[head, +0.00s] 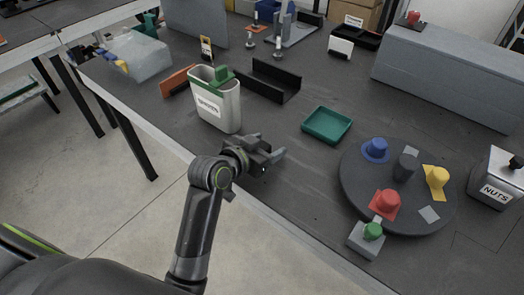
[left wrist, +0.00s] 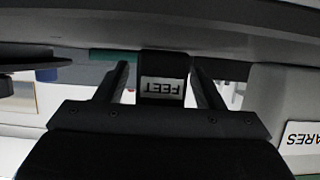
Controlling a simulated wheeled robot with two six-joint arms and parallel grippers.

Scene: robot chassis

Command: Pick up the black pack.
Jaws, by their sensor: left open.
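The black pack (left wrist: 162,66) shows in the left wrist view. It is a dark block with a white label reading FEET, upside down in this picture. It appears between the two fingers of my left gripper (left wrist: 160,82), with a gap on each side. How far it is from the fingertips I cannot tell. In the head view my left gripper (head: 270,158) is open, low over the table near its front edge, right of and nearer than the SPARES bin. I cannot surely pick out the pack in the head view. My right gripper is not in view.
The SPARES bin (head: 213,110) stands close to my left gripper. A green tray (head: 327,136) and a dark turntable (head: 350,195) with coloured pieces lie to the right. A black angled holder (head: 268,82) stands behind. A NUTS box (head: 492,170) is at far right.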

